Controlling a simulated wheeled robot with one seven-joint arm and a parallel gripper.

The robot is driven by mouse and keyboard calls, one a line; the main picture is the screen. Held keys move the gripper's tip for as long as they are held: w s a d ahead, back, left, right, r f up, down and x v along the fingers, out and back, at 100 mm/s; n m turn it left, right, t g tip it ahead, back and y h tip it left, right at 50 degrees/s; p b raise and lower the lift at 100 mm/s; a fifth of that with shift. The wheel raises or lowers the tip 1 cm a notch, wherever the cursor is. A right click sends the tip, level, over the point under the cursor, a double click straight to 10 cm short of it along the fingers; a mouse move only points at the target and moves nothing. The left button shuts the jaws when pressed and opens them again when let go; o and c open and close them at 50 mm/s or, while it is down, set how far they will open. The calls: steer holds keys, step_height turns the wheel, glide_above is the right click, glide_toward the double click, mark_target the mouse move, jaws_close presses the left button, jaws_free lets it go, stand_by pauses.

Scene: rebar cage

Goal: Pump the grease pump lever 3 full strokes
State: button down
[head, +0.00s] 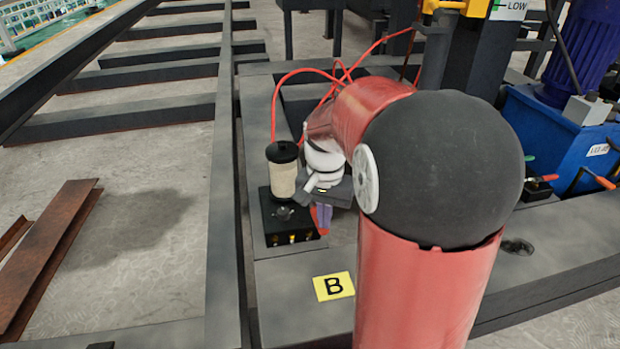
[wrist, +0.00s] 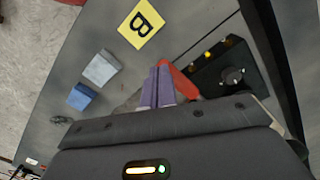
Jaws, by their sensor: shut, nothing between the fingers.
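The grease pump stands on the dark frame in the head view, with a black base (head: 272,218) and a cream reservoir (head: 282,181) under a black cap. Its base (wrist: 207,75) also shows in the wrist view, with a round dark knob and yellow fittings. A red piece (wrist: 181,80), which looks like the lever, sticks out beside the base, partly hidden by my fingers. My gripper (wrist: 158,72) has purple fingers shut together and empty, just beside the red piece. I cannot tell whether they touch. In the head view my gripper (head: 322,215) is right of the pump base.
A yellow B label (head: 333,286) lies on the frame plate in front of the pump. A grey block (wrist: 101,67) and a blue block (wrist: 81,97) lie on the plate in the wrist view. Red hoses (head: 300,72) run behind the pump. A blue tank (head: 560,135) stands right.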

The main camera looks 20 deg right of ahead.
steer(key=w+d+r+p, duration=0.1)
steer(key=w+r+p, duration=0.6)
steer(key=r+p, duration=0.4)
steer(key=shift+d+p, duration=0.2)
steer(key=shift+p, duration=0.2)
steer(key=shift+s, duration=0.1)
steer(key=shift+s+a+f+b, duration=0.1)
steer(key=shift+s+f+b, duration=0.3)
steer(key=shift+s+b, duration=0.05)
steer(key=shift+f, duration=0.15)
steer(key=shift+s+a+f+b, duration=0.1)
steer(key=shift+s+f+b, duration=0.3)
steer(key=shift+s, duration=0.05)
stand_by(0.4)
